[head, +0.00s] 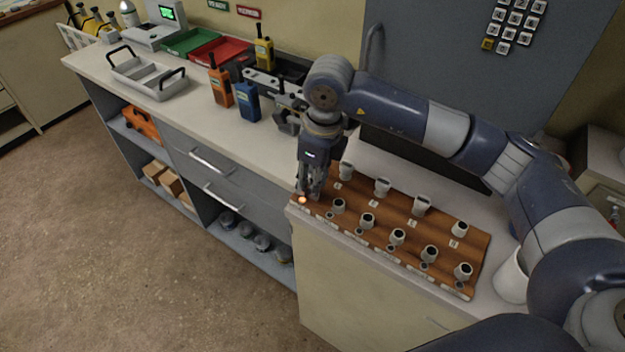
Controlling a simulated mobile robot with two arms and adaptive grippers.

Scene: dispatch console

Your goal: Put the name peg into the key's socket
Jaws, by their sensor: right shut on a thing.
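My right gripper (310,190) points down over the left end of the wooden peg board (458,250). It is shut on the name peg, which is mostly hidden between the fingers. A small spot (302,200) glows orange-white just below the fingertips, at the board's front left corner. I cannot tell whether the peg touches the board. The board carries two rows of pale round holders with dark tops, such as a front one (367,221) and a back one (421,205). Small dark sockets and pale labels run along its front edge. My left gripper is out of view.
Orange (220,85), blue (246,102) and yellow (264,53) radios stand on the counter behind and left of the board. A grey handled tray (150,78) is farther left. A white cup (511,279) stands right of the board. Counter between tray and gripper is partly clear.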

